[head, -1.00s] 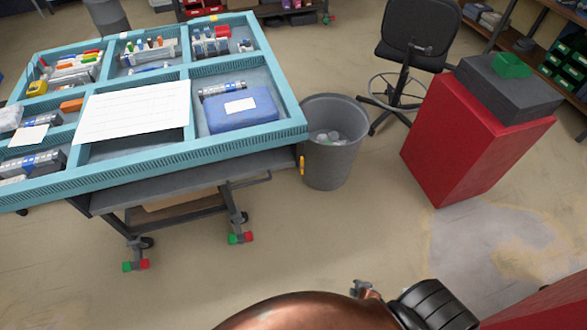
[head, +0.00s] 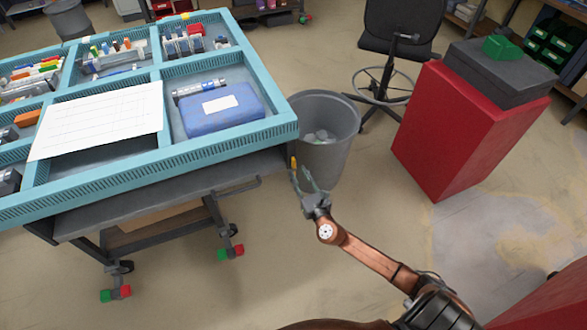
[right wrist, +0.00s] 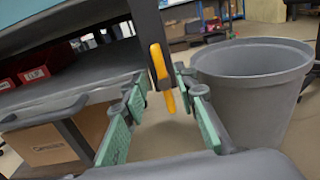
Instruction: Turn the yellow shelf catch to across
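The yellow shelf catch (head: 293,163) is at the right front corner of the cart, just under the blue tray's edge. In the right wrist view the catch (right wrist: 159,66) stands upright, long and narrow, against a dark post. My right gripper (head: 299,172) is open and empty, its fingers pointing at the catch. In the right wrist view its green-padded fingers (right wrist: 160,88) lie to the left and right of the catch, with a gap on each side. I cannot tell whether the tips reach past it. My left gripper is not in view.
A grey bin (head: 325,135) stands close behind and right of my right gripper. The cart's grey shelf (head: 165,195) and a handle bar (right wrist: 45,112) are to the left. A red cabinet (head: 460,130) is farther right. Floor in front is clear.

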